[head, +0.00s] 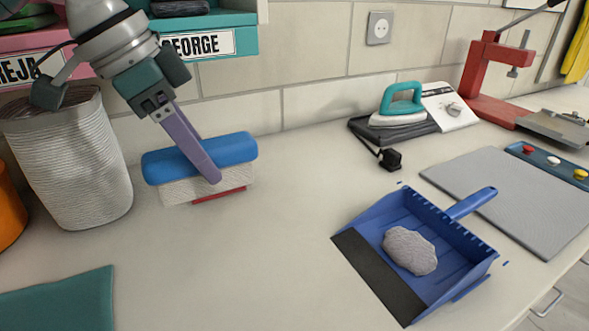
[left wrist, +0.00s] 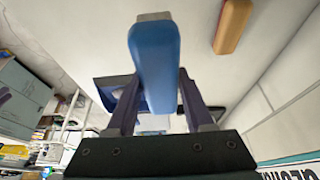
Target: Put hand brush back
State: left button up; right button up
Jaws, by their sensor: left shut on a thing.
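The hand brush (head: 238,147) has a blue back and pale bristles. In the head view it is on the left, level, bristles down, near the wall. My left gripper (head: 213,180) is shut on it, with a purple finger across its near side. In the left wrist view the brush (left wrist: 155,55) lies between both fingers (left wrist: 158,85). A flat red thing (head: 222,193) shows just below the bristles; I cannot tell whether they touch. A blue dustpan (head: 461,258) with a grey lump (head: 409,251) lies on the counter. My right gripper is not in view.
A ribbed white bin (head: 75,160) stands left of the brush, near an orange container (head: 8,210). Name-labelled shelves (head: 225,44) are above. An iron (head: 398,112), a red press (head: 480,75) and a grey mat (head: 515,190) are to the right. The front middle counter is clear.

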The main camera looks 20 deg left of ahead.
pick_arm(q)
notch_tip(320, 180, down, 12)
jog(key=shift+r+b, duration=0.15)
jog(key=shift+b, duration=0.55)
jog(key=o, duration=1.2)
